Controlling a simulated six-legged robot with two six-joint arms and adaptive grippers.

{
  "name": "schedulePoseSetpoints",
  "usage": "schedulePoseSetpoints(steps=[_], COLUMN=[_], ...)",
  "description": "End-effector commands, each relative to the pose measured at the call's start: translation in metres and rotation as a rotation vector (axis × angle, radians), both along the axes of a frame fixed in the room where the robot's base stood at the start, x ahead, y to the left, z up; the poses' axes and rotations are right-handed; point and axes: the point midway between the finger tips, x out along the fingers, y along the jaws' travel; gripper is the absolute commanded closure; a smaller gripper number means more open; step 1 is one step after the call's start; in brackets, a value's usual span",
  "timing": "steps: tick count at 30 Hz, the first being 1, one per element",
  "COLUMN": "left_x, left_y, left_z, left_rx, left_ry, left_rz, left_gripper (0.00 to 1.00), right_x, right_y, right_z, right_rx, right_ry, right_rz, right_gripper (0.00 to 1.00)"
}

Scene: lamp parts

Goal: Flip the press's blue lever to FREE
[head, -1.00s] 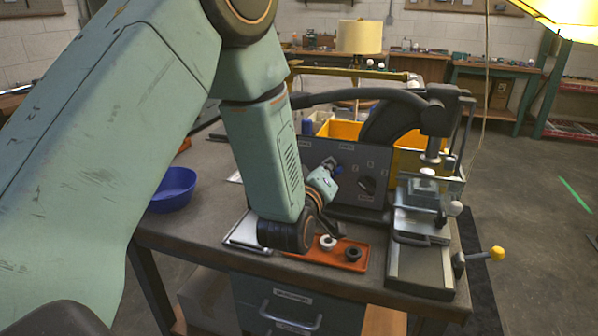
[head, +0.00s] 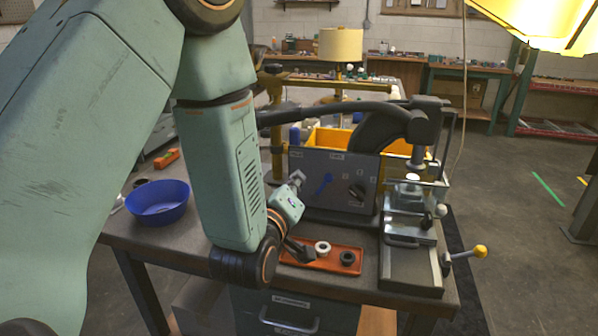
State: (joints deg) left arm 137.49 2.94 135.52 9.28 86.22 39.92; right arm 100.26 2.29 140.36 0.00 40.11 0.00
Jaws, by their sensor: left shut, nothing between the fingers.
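The press (head: 408,125) stands at the right of the workbench, with its long dark handle reaching left. Its grey control panel (head: 335,205) faces me. The blue lever (head: 323,184) is on the left half of this panel and slants from upper right to lower left. Small labels sit above it, too small to read. My left gripper (head: 298,177) is shut and empty, just left of the blue lever and apart from it in the picture. My left arm covers the bench's left part. My right gripper is not in view.
A black knob (head: 357,191) sits right of the lever. An orange tray (head: 322,257) with a white ring and a black ring lies in front of the panel. A blue bowl (head: 158,203) is at left. A yellow-knobbed crank (head: 480,251) sticks out at right.

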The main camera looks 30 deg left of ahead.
Motion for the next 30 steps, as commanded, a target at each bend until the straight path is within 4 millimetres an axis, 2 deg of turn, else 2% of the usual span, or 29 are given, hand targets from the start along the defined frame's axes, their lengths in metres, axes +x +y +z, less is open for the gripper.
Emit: schedulePoseSetpoints(steps=[3, 7, 30], left_x=[-0.013, -0.02, -0.025], left_y=[-0.003, -0.004, -0.001], left_z=[0.0, 0.001, 0.001], left_rx=[0.002, 0.0, 0.0], left_ry=[0.002, 0.0, 0.0], left_rz=[0.0, 0.0, 0.0], left_gripper=[1.0, 1.0, 1.0], right_x=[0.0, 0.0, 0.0], right_y=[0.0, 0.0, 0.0], right_z=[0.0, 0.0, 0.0], right_rx=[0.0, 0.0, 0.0], right_ry=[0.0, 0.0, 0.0], right_rz=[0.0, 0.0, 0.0], right_gripper=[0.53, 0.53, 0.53])
